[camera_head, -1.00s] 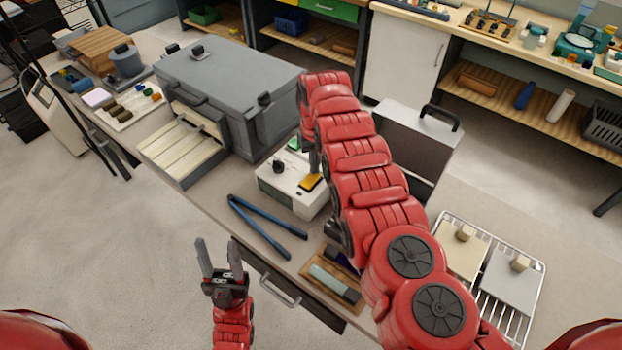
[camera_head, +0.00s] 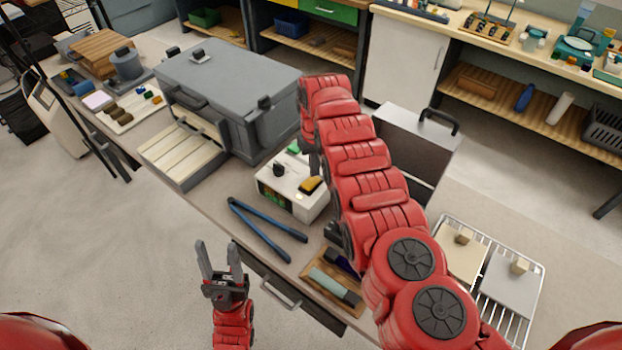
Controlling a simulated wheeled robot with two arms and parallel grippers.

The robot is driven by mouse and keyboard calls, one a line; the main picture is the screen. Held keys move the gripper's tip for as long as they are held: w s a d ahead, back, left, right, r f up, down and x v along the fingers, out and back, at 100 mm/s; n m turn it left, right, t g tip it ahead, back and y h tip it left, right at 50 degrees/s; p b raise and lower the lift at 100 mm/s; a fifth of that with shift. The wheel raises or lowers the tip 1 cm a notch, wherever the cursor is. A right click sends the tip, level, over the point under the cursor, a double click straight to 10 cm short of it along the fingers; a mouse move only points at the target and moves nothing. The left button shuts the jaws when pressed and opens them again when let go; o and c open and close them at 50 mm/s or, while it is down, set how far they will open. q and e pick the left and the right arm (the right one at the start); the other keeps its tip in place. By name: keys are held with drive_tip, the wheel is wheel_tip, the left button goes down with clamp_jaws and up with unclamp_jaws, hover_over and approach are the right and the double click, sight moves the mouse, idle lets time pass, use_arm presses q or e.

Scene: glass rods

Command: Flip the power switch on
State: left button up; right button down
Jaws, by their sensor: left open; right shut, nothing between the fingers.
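A white control box (camera_head: 291,196) stands on the bench in the middle of the view. Its top carries a black knob (camera_head: 279,169), a yellow part (camera_head: 311,184) and a green part (camera_head: 293,148). I cannot tell for certain which of these is the power switch or how it is set. My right gripper (camera_head: 313,168) points down over the far right part of the box, shut and empty. My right arm hides the box's right side, and contact cannot be told. My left gripper (camera_head: 219,258) is open and empty, in front of the bench and away from the box.
Blue-handled tongs (camera_head: 262,228) lie in front of the box. A large grey case-like machine (camera_head: 228,88) stands behind it to the left. A wooden tray (camera_head: 325,294) and a wire rack (camera_head: 497,303) with plates are to the right. An open silver case (camera_head: 425,130) stands behind my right arm.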

sight(315, 179)
wheel_tip(315, 179, up, 6)
drive_tip(key=p, duration=0.4)
drive_tip(key=shift+f+p, duration=0.1)
drive_tip(key=shift+p, duration=0.3)
drive_tip(key=shift+s+f, duration=0.1)
